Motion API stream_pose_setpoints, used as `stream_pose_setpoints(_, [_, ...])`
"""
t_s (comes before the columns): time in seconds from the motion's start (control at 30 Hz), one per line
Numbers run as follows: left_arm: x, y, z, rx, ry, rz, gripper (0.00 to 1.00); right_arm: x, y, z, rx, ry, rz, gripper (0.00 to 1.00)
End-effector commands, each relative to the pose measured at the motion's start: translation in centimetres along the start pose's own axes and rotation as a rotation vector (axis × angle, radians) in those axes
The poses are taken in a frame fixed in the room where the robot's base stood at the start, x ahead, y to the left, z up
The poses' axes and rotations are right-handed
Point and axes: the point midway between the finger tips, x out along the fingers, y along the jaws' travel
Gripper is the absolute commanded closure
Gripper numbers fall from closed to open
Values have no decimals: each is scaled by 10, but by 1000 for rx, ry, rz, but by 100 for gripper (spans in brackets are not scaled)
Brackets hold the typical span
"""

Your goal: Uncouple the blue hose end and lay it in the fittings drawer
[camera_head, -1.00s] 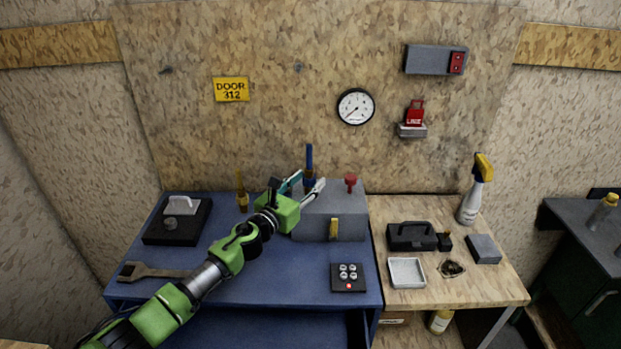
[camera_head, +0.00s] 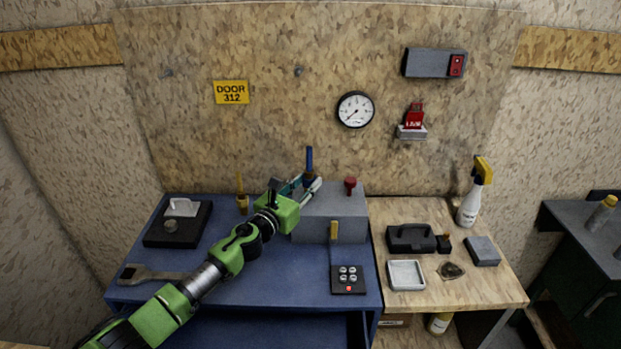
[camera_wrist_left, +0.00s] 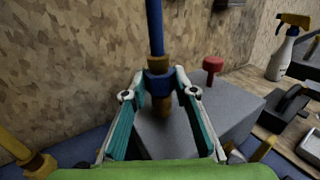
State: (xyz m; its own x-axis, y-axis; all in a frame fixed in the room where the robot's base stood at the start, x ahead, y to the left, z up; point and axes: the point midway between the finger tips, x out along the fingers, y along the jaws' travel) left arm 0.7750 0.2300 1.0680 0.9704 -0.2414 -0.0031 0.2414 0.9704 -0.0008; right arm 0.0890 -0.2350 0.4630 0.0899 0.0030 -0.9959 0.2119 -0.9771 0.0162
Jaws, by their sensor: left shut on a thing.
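The blue hose end (camera_head: 309,159) stands upright on the grey block (camera_head: 345,205) at the back of the blue bench. In the left wrist view the hose (camera_wrist_left: 155,28) runs into a brass piece and a blue collar (camera_wrist_left: 159,82), with a brass part below. My left gripper (camera_head: 311,184) reaches in from the lower left. Its fingers are shut on the blue collar, one on each side, also in the left wrist view (camera_wrist_left: 160,88). My right gripper is not in view. A blue recess (camera_head: 260,326) lies under the bench front; I cannot tell whether it is the fittings drawer.
A red knob (camera_head: 350,186) stands on the block, right of the hose. A brass fitting (camera_head: 241,200) stands to the left. A wrench (camera_head: 155,274) and a button box (camera_head: 348,279) lie on the bench. A white tray (camera_head: 406,274) is on the wooden table.

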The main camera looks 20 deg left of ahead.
Motion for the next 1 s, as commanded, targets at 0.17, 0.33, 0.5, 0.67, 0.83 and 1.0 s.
stream_pose_setpoints(0.17, [0,0,10,1,-3,1,100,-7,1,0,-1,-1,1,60])
stream_pose_setpoints(0.33, [0,0,14,1,-3,1,100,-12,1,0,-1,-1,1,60])
stream_pose_setpoints(0.5, [0,0,19,1,-3,1,100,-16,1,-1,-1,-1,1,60])
stream_pose_setpoints(0.67, [0,0,24,2,-3,0,100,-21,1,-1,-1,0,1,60])
stream_pose_setpoints(0.83, [0,0,29,1,-3,0,100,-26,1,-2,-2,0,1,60])
stream_pose_setpoints(1.0, [0,0,34,1,-3,0,100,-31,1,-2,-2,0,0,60])
